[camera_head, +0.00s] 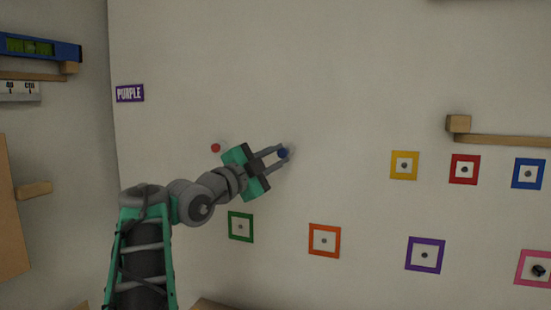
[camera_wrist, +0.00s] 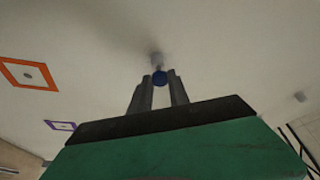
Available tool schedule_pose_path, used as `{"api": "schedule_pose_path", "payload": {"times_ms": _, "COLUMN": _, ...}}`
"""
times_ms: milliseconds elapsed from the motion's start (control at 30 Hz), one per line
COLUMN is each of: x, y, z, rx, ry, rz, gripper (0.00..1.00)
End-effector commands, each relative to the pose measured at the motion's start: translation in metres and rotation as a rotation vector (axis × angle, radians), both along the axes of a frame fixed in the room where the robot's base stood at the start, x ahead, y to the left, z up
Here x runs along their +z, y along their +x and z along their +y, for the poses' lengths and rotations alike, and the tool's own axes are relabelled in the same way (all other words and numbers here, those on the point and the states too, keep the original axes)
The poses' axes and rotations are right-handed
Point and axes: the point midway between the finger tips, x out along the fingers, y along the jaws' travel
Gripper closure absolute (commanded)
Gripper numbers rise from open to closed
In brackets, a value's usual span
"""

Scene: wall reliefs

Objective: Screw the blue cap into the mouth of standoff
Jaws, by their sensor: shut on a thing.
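My gripper (camera_head: 276,159) reaches up to the wall and is shut on a small blue cap (camera_head: 283,153). In the wrist view the cap (camera_wrist: 160,77) sits between the tips of my two grey fingers (camera_wrist: 160,83). A dark, blurred patch shows on the wall just beyond the cap. A small red round piece (camera_head: 215,148) is on the wall left of my gripper.
Coloured square frames with small grey centres are on the wall, among them green (camera_head: 232,226), orange (camera_head: 311,240), purple (camera_head: 408,254), yellow (camera_head: 393,165) and blue (camera_head: 515,173). A wooden ledge (camera_head: 500,140) juts out at right. A purple sign (camera_head: 130,93) hangs at left.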

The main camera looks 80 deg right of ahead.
Motion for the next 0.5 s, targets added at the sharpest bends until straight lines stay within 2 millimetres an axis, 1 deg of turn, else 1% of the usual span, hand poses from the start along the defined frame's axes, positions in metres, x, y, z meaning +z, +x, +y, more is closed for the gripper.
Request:
{"api": "schedule_pose_path", "payload": {"times_ms": 367, "x": -0.0004, "y": -0.0012, "z": -0.0098, "rx": -0.002, "ry": 0.001, "rz": 0.000, "gripper": 1.00}}
{"api": "schedule_pose_path", "payload": {"times_ms": 400, "x": 0.0000, "y": -0.0011, "z": -0.0099, "rx": 0.000, "ry": 0.000, "rz": 0.000, "gripper": 0.77}}
{"api": "schedule_pose_path", "payload": {"times_ms": 500, "x": -0.0001, "y": -0.0010, "z": -0.0097, "rx": 0.000, "ry": 0.000, "rz": 0.000, "gripper": 0.68}}
